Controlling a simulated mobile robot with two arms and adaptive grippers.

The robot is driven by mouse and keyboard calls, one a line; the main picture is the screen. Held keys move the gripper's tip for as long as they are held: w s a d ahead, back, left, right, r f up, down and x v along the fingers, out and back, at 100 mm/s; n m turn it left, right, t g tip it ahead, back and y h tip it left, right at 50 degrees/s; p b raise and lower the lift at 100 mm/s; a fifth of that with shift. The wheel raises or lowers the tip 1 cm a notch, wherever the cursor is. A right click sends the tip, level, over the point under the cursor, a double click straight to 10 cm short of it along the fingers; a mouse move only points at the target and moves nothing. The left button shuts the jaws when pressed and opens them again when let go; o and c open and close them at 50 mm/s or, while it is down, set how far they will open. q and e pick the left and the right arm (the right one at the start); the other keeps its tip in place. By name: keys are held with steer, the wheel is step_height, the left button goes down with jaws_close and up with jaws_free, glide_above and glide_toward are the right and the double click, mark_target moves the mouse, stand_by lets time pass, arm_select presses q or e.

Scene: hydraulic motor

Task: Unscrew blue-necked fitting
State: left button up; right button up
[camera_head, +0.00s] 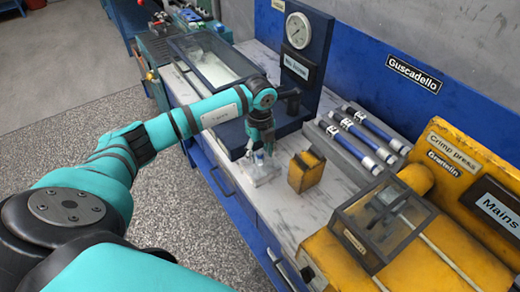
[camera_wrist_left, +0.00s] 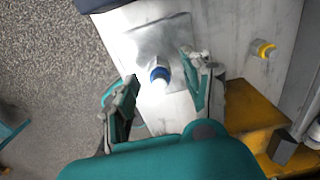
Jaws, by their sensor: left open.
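The blue-necked fitting (camera_wrist_left: 160,76) shows in the left wrist view as a blue ring with a white centre, on a pale, clear-looking block (camera_wrist_left: 150,38). The block also shows in the head view (camera_head: 264,175), on the marbled bench top. My left gripper (camera_head: 258,153) points down over it, and its fingers are open. In the left wrist view one finger is on each side of the fitting, with gaps visible; contact is not seen. In the head view the fitting is mostly hidden by the gripper. My right gripper is not in view.
A yellow block (camera_head: 306,172) stands close to the right of the gripper. A yellow-necked part (camera_wrist_left: 264,49) lies farther right in the wrist view. A gauge stand (camera_head: 300,62), several blue-banded cylinders (camera_head: 352,137) and a yellow crimp press (camera_head: 455,225) surround the spot.

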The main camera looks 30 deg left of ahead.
arm_select(q)
steer(key=shift+f, duration=0.4)
steer(key=shift+c, duration=0.3)
jaws_close()
steer(key=shift+r+n+p, duration=0.25)
steer(key=shift+n+p, duration=0.5)
steer(key=shift+n, duration=0.25)
steer(key=n+p, duration=0.1)
steer(key=n, duration=0.2)
steer(key=shift+f+n, duration=0.15)
steer(key=shift+n, duration=0.15)
steer(key=shift+p, duration=0.3)
